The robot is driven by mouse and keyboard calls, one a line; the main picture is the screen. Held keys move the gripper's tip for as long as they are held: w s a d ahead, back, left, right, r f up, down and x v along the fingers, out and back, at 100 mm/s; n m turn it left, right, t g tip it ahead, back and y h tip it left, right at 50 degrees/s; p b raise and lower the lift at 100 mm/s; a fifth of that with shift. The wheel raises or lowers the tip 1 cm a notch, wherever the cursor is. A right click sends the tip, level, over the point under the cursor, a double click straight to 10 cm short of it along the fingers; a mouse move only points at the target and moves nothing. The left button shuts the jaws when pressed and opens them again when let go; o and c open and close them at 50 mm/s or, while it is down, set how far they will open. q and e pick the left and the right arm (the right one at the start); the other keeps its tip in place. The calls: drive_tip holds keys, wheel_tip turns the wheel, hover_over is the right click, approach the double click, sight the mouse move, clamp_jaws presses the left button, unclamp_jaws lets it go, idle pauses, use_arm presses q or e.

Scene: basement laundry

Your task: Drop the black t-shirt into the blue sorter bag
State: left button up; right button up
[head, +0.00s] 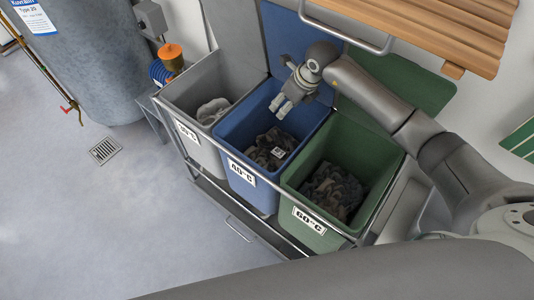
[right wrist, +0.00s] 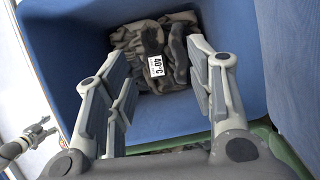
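The blue sorter bag (head: 237,131) is the middle one of three, labelled 40°C, and stands open. Crumpled dark cloth (head: 268,150) lies at its bottom with a white tag; in the right wrist view the dark cloth (right wrist: 150,50) carries a tag reading 40°C. I cannot tell whether the black t-shirt is part of this heap. My right gripper (head: 284,105) hangs over the back part of the blue bag, pointing down. In the right wrist view its fingers (right wrist: 160,92) are spread apart with nothing between them. My left gripper is not seen in the head view.
A grey bag (head: 181,118) with pale cloth stands to the left, and a green 60°C bag (head: 296,205) with dark cloth to the right. A wooden slatted shelf (head: 430,25) overhangs at upper right. The floor at left is clear around a drain (head: 104,150).

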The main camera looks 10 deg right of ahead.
drive_tip(key=v, duration=1.2)
drive_tip(key=shift+a, duration=0.1)
